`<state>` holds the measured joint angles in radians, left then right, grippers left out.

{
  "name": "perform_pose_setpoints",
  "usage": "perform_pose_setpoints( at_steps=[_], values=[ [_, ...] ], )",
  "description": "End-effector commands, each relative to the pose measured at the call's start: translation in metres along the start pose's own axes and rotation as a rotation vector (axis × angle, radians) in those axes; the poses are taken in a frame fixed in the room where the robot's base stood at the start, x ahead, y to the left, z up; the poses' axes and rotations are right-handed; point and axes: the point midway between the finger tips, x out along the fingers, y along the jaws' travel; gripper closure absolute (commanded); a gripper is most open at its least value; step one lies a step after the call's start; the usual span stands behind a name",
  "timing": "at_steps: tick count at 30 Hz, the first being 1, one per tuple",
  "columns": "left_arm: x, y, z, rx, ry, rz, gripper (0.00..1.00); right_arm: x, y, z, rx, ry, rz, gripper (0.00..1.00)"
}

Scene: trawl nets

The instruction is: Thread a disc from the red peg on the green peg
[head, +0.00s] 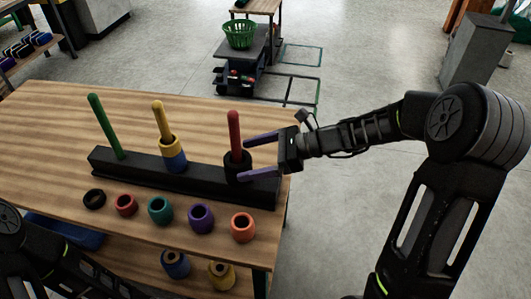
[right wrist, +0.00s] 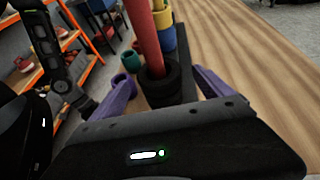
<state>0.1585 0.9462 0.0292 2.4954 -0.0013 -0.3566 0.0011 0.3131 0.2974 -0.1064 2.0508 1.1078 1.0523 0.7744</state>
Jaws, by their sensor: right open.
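A long black rack (head: 190,183) on the wooden table carries three pegs. The green peg (head: 104,125) at the left is bare. The red peg (head: 234,130) at the right has black discs (head: 238,170) stacked low on it; they also show in the right wrist view (right wrist: 160,88). The yellow peg (head: 159,118) between them bears a yellow disc above a blue one. My right gripper (head: 243,160) is open, its purple fingers reaching to either side of the black discs; I cannot tell if they touch. My left arm shows at the lower left, its gripper out of view.
Several loose rings lie in front of the rack: black (head: 95,199), red (head: 125,205), teal (head: 160,210), purple (head: 201,219) and orange (head: 243,227). More discs (head: 175,264) sit on a lower shelf. The table behind the rack is clear. A cart with a green basket (head: 239,34) stands beyond.

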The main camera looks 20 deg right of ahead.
Motion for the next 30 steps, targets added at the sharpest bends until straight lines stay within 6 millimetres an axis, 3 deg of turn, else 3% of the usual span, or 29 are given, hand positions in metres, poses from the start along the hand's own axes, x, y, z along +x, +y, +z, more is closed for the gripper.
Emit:
perform_pose_setpoints(
  at_steps=[4, 13, 30],
  values=[
    [-0.0007, 0.0003, 0.0000, 0.000, 0.000, 0.000, 0.64, 0.0114, 0.0006, 0.0001, 0.001, 0.000, 0.001, 0.10],
    [-0.0006, 0.0002, 0.0000, 0.000, 0.000, 0.000, 0.64, 0.0127, 0.0003, 0.0000, 0.000, 0.000, 0.000, 0.11],
    [-0.0006, 0.0002, 0.0000, 0.000, 0.000, 0.000, 0.64, 0.0123, 0.0002, 0.0001, 0.000, 0.000, 0.000, 0.57]
  ],
)
